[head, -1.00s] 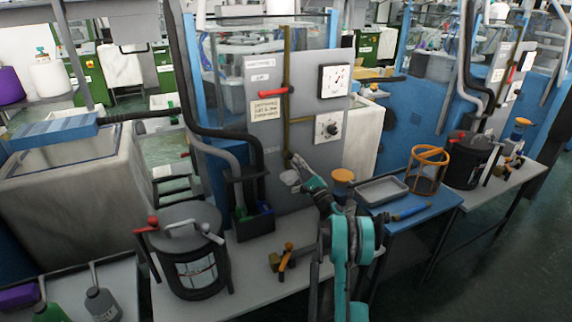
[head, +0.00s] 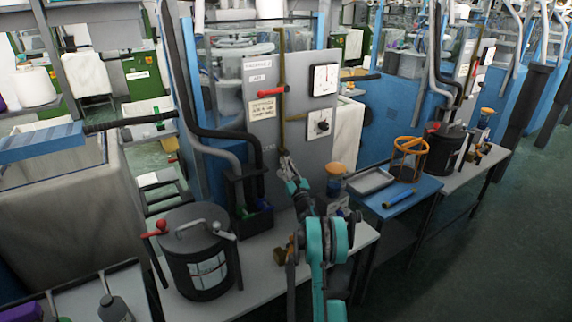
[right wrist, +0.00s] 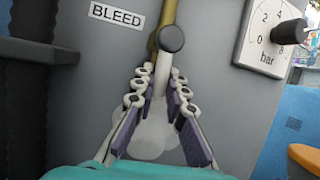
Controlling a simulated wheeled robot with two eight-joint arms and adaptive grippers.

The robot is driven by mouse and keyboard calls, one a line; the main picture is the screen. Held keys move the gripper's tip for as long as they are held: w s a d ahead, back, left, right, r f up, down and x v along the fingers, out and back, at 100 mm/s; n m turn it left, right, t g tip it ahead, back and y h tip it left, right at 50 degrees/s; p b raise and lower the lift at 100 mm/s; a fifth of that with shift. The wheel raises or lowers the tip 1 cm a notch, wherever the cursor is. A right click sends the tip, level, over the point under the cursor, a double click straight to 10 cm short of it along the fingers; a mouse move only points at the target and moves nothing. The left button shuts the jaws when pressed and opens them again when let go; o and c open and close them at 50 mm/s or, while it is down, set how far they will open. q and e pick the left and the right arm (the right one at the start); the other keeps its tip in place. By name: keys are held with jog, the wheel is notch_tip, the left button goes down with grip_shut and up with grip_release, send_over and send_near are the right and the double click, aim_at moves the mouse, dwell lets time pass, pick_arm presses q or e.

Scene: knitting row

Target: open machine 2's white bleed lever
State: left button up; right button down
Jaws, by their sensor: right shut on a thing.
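The white bleed lever (right wrist: 164,84) stands up from the grey panel (head: 293,80) in the right wrist view, below the BLEED label (right wrist: 117,16). A dark round knob (right wrist: 172,39) sits at its top. My right gripper (right wrist: 161,82) is shut on the lever, one finger on each side of its shaft. In the head view the right gripper (head: 285,160) is at the lower part of the panel, at the foot of the brass pipe. It hides the lever there. A pale, blurred shape (right wrist: 152,134) lies between the finger bases. My left gripper is out of view.
A red lever (head: 271,91) and two gauges sit higher on the panel. A dial marked bar (right wrist: 275,38) is to the right. A black pot (head: 194,250) stands on the grey bench at left. A blue table (head: 405,205) with a tray is at right.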

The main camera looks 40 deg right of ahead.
jog(key=shift+a+f+m, duration=0.1)
jog(key=shift+m, duration=0.2)
jog(key=c, duration=1.5)
grip_release()
jog(key=shift+c, duration=0.2)
jog(key=v, duration=1.2)
jog(key=shift+a, duration=0.1)
